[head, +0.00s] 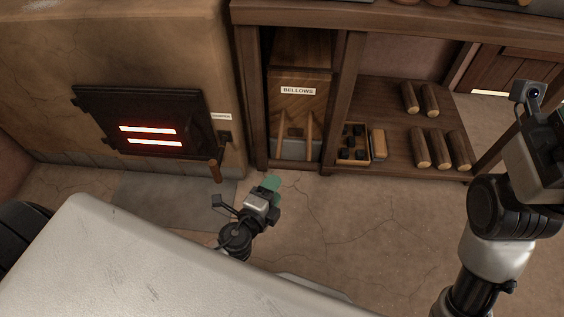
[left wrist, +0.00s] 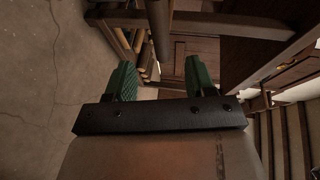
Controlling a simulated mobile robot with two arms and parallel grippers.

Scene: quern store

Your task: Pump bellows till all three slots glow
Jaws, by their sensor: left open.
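The oven door (head: 95,110) is dark metal, and two of its slots (head: 150,135) glow bright orange-red; I cannot make out a third glowing slot. The bellows (head: 300,105), a wooden body with a "BELLOWS" label, stands in a bay right of the oven. Two upright wooden handles (head: 309,132) show at its lower front. My left gripper (head: 270,188), with green fingers, is in front of and below the bellows, apart from it. In the left wrist view its fingers (left wrist: 160,78) are spread with nothing held between them. My right arm is at the right; its fingers are out of frame.
A small label, hard to read, and a wooden-gripped lever (head: 214,170) are beside the oven door. The floor (head: 345,225) in front is clear.

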